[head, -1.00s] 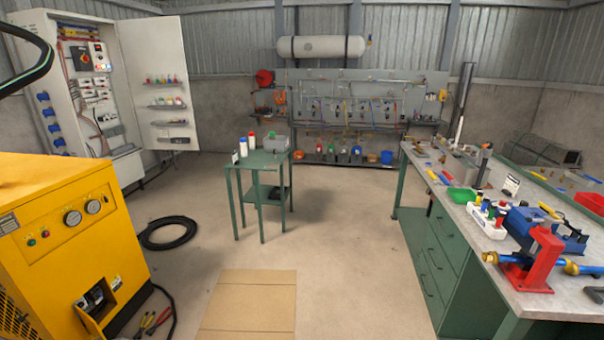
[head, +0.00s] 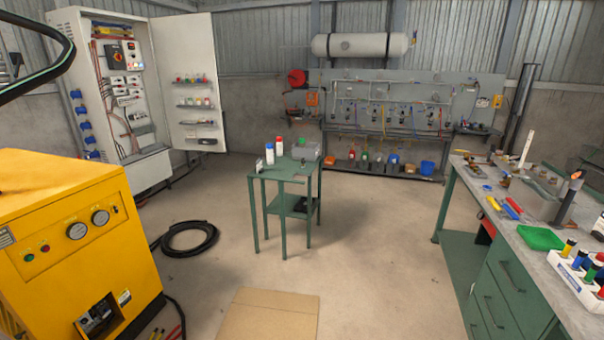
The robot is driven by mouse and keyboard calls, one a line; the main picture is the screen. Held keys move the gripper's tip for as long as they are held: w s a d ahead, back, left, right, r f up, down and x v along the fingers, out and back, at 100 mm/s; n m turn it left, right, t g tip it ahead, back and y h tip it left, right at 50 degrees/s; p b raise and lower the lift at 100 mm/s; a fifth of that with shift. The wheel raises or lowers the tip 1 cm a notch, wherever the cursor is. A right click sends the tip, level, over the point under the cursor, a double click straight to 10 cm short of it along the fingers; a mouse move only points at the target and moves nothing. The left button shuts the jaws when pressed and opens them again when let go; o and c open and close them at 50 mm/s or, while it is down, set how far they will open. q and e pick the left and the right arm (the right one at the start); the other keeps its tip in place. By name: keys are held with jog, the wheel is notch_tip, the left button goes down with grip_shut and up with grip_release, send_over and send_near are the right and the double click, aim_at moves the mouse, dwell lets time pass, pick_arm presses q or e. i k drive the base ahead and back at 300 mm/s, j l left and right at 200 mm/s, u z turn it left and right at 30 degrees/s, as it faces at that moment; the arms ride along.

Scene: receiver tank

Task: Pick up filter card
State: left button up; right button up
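I cannot pick out the filter card for certain. A small whitish card-like item (head: 269,153) stands at the left side of the small green table (head: 296,171), too small to identify. Beside it on the tabletop stand a white bottle with a blue cap (head: 269,155) and a white bottle with a red cap (head: 279,146). A grey box-like thing (head: 305,150) sits at the table's back right. Neither of my grippers is in view.
A yellow machine (head: 75,240) stands close on the left, with a coiled black hose (head: 189,239) on the floor behind it. A flat cardboard sheet (head: 268,318) lies in front. A long workbench (head: 580,290) fills the right side. Open floor (head: 375,245) surrounds the green table.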

aim_at(259, 170)
jog(key=i+u, duration=0.25)
jog(key=i, duration=0.6)
jog(key=i+j, duration=0.1)
jog(key=i, duration=2.65)
